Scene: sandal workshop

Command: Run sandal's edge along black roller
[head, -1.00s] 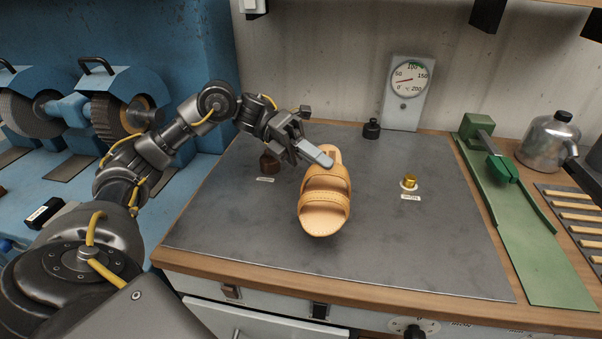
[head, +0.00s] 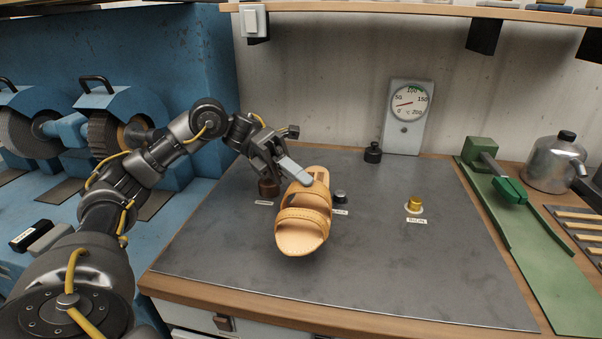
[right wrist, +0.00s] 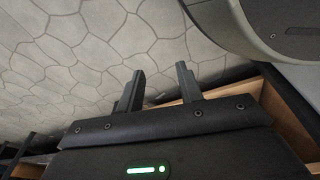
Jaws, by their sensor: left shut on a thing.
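A tan leather sandal (head: 300,228) with two stitched straps is held above the dark bench mat in the head view. Its open toe points towards me and its heel end points away. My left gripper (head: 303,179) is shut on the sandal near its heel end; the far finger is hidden. A small dark grey knob (head: 340,196) stands just right of the sandal, and a squat black piece (head: 373,153) stands farther back. I cannot tell which part is the black roller. My right gripper (right wrist: 160,72) is open and empty in the right wrist view.
A brown knob (head: 268,187) stands left of the sandal and a brass knob (head: 414,204) to its right. A gauge (head: 405,112) stands behind. Blue machines with wheels (head: 105,132) are at left. The mat's front right (head: 430,275) is clear.

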